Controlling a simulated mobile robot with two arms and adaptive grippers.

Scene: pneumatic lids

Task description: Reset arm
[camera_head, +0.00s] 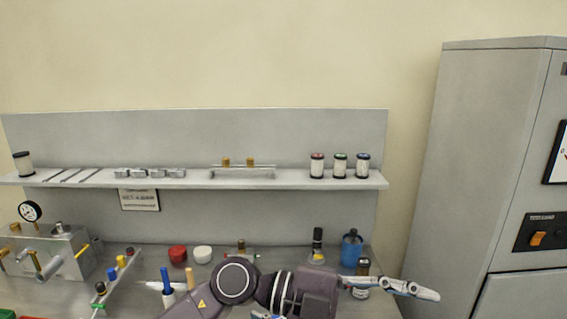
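One of my arms, dark grey-purple, shows at the bottom middle and seems to come in from the lower left, so I take it as my left. Its gripper (415,290) points right, over the right end of the bench, beside a dark-capped jar. Its fingers are seen nearly edge-on, so whether they are open or shut is unclear. I see nothing clearly held in it. My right gripper cannot be made out. A pale pointed piece (153,285) shows left of the arm; I cannot tell what it is.
A grey bench (135,290) holds a gauge block (45,252), a red lid (178,254), a white lid (202,254), a blue bottle (351,250) and the dark-capped jar (362,278). A wall shelf (300,178) runs above. A tall grey cabinet (470,170) stands at right.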

